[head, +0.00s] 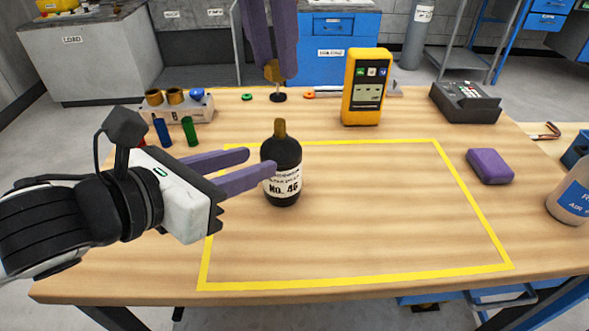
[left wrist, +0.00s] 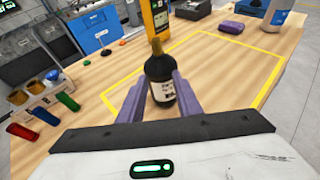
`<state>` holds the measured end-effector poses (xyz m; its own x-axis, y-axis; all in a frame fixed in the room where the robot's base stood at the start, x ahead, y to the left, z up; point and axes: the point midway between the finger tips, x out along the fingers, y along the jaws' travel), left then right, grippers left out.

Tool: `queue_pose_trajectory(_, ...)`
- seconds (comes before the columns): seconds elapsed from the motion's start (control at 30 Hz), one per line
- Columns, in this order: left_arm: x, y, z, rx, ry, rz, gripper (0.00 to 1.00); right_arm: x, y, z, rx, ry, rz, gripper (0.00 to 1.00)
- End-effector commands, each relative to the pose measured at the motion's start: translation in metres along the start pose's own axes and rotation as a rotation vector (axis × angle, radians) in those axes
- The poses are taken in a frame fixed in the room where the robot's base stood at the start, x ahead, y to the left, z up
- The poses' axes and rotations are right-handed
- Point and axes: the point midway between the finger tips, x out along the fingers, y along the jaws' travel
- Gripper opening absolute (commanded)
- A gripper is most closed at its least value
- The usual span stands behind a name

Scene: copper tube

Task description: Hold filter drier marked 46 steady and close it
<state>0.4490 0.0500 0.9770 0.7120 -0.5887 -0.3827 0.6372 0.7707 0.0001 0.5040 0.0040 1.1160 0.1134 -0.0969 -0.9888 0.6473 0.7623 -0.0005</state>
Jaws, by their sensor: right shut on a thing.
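The near fingertip overlaps the label's edge; the far one ends short of the bottle in the head view. I cannot tell if either touches. My right gripper (head: 272,78) points down behind the drier, shut on a small brass-coloured fitting (head: 272,71). A black round piece (head: 279,97) shows just below it.
A holder (head: 178,111) with brass pieces stands at the back left, with blue and green tubes before it. A green ring (head: 247,97) and orange piece (head: 309,95) lie behind. A yellow meter (head: 366,88) and purple block (head: 490,166) are right. The outlined area's front is clear.

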Motion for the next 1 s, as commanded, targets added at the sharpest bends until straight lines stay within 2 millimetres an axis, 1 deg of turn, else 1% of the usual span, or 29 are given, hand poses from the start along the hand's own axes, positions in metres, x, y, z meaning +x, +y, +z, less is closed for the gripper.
queue_pose_trajectory(0.07, 0.001, -0.001, 0.0, 0.001, 0.0, -0.002, 0.33, 0.0, -0.001, 0.001, 0.002, 0.0, 0.0, 0.02)
queue_pose_trajectory(0.3, 0.004, -0.001, 0.001, 0.0, 0.0, -0.004, 0.73, 0.0, -0.001, 0.002, 0.004, -0.001, 0.0, 0.02)
queue_pose_trajectory(0.37, 0.008, -0.001, 0.001, -0.002, 0.0, -0.005, 0.73, 0.0, -0.001, 0.001, 0.004, 0.0, 0.0, 0.02)
queue_pose_trajectory(0.47, 0.02, -0.002, 0.001, -0.003, 0.0, -0.006, 0.73, 0.0, -0.001, 0.001, 0.004, 0.0, 0.0, 0.02)
queue_pose_trajectory(0.8, 0.085, -0.002, 0.0, -0.003, 0.001, -0.005, 0.73, 0.0, -0.001, 0.001, 0.004, 0.0, 0.0, 0.02)
queue_pose_trajectory(1.0, 0.111, -0.001, 0.0, -0.001, 0.0, -0.003, 0.73, 0.0, -0.001, 0.001, 0.004, 0.0, 0.0, 0.02)
